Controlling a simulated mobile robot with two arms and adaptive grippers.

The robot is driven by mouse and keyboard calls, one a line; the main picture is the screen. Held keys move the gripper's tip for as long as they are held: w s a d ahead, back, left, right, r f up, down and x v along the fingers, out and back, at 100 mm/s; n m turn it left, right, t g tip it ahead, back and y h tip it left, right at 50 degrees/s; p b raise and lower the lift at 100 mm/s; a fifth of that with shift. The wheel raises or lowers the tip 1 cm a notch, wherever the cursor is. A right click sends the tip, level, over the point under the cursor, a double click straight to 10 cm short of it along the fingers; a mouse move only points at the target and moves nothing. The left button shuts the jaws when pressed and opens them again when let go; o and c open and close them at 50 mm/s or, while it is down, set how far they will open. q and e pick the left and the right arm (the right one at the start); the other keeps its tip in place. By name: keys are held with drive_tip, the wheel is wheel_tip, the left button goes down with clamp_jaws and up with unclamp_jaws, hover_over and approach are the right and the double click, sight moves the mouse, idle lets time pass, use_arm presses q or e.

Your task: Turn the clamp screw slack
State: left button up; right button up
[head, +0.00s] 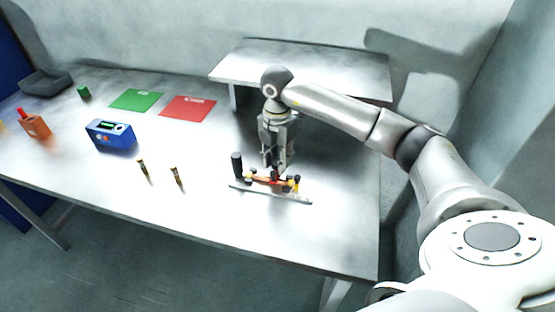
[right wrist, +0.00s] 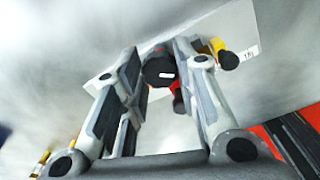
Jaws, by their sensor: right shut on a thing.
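The clamp fixture sits on the table in the head view: a grey base plate (head: 285,197) with a red part (head: 262,180), a yellow part (head: 296,184) and small black knobs. A taller black cylinder (head: 237,165) stands at its left end. My right gripper (head: 273,168) points down over the middle of the fixture. In the right wrist view, a round black knob (right wrist: 159,68) with a white mark, which looks like the clamp screw's head, sits between the fingertips of my right gripper (right wrist: 158,66), which is shut on it. My left gripper is out of view.
Two small brown-and-yellow pieces (head: 143,167) (head: 176,176) stand left of the fixture. Farther left are a blue box (head: 111,135), an orange item (head: 36,127), and green (head: 136,99) and red (head: 188,107) mats. A raised shelf (head: 340,75) stands behind. The table front is clear.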

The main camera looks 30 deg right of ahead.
drive_tip(key=n+b, duration=0.1)
drive_tip(key=n, duration=0.4)
drive_tip(key=shift+b, duration=0.4)
drive_tip(key=shift+n+b, duration=0.65)
drive_tip(key=shift+n, duration=1.85)
drive_tip(key=o, duration=1.1)
drive_tip(key=shift+c, duration=0.2)
drive_tip(key=shift+r, duration=0.1)
wheel_tip(320, 180, up, 12)
